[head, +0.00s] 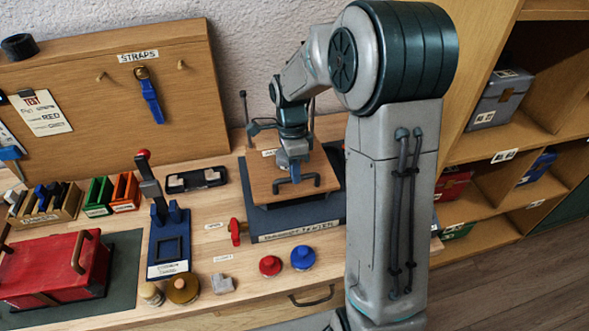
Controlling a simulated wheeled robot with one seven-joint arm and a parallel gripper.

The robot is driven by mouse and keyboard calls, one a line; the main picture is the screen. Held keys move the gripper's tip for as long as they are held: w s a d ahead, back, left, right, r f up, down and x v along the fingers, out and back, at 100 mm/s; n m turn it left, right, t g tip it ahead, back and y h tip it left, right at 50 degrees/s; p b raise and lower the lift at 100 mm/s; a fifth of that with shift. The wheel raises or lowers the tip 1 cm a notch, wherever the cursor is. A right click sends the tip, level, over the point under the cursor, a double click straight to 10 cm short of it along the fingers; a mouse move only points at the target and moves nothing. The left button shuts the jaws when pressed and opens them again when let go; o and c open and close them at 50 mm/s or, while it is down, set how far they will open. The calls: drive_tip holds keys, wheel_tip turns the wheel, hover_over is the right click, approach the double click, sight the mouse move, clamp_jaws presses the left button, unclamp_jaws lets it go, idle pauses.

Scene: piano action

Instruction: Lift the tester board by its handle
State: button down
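The tester board (262,186) is a brown wooden plate lying on a dark blue tester base (330,205) with a label along its front. A dark bar handle (312,184) stands on the board near its front. My gripper (294,176) points down at the middle of the handle, with its fingertips at or just above the bar. From this view I cannot tell whether the fingers touch the handle, or how far apart they are.
A red knob (235,231) sticks out left of the base. Red (270,265) and blue (303,257) round pieces lie in front. A blue fixture (169,240) with an upright lever stands left. Thin posts (244,108) rise behind the board. Shelves (500,150) stand right.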

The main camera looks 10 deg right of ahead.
wheel_tip(320, 180, up, 14)
drive_tip(key=p, duration=0.7)
drive_tip(key=shift+w, duration=0.1)
drive_tip(key=c, duration=1.4)
unclamp_jaws()
drive_tip(key=shift+c, duration=0.2)
wheel_tip(320, 180, up, 14)
drive_tip(key=w+b, duration=0.1)
drive_tip(key=w, duration=0.1)
drive_tip(key=shift+w+f, duration=0.25)
drive_tip(key=shift+w, duration=0.05)
